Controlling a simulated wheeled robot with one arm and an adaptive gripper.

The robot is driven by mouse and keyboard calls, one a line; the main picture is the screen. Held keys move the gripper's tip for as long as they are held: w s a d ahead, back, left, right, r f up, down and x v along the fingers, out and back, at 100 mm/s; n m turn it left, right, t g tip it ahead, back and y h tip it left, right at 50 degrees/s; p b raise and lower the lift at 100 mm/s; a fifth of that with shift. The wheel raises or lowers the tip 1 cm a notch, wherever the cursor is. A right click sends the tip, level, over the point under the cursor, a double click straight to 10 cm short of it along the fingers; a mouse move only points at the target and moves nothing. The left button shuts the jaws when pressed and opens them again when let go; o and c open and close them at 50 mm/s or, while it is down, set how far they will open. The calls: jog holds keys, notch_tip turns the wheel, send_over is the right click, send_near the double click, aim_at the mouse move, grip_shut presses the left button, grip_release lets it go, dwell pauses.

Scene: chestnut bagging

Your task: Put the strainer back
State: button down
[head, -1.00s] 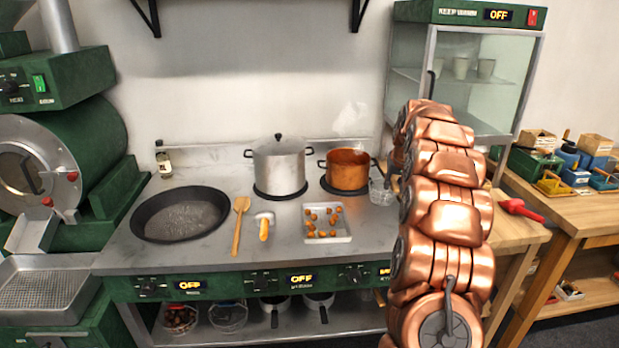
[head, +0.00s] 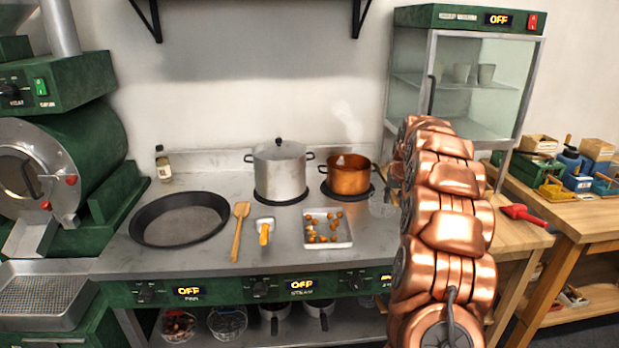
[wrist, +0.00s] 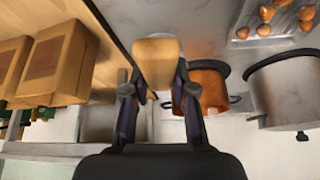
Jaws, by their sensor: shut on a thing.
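In the wrist view my gripper (wrist: 158,92) is shut on a light wooden piece, which looks like the strainer's handle (wrist: 158,60). In the head view a pale, see-through mesh bowl, apparently the strainer (head: 382,206), shows at the left edge of my arm, over the right end of the steel counter. My gripper is hidden behind the arm there. I cannot tell whether the mesh touches the counter.
The copper pot (head: 348,174) steams on a burner beside the steel pot (head: 279,170). A tray of chestnuts (head: 327,230), a wooden spatula (head: 238,230) and a black pan (head: 180,219) lie on the counter. A glass warming cabinet (head: 460,80) stands behind my arm.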

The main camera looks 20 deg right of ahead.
jog(key=shift+f, duration=0.5)
jog(key=c, duration=0.9)
grip_release()
jog(key=shift+o, duration=0.2)
jog(key=shift+r, duration=0.1)
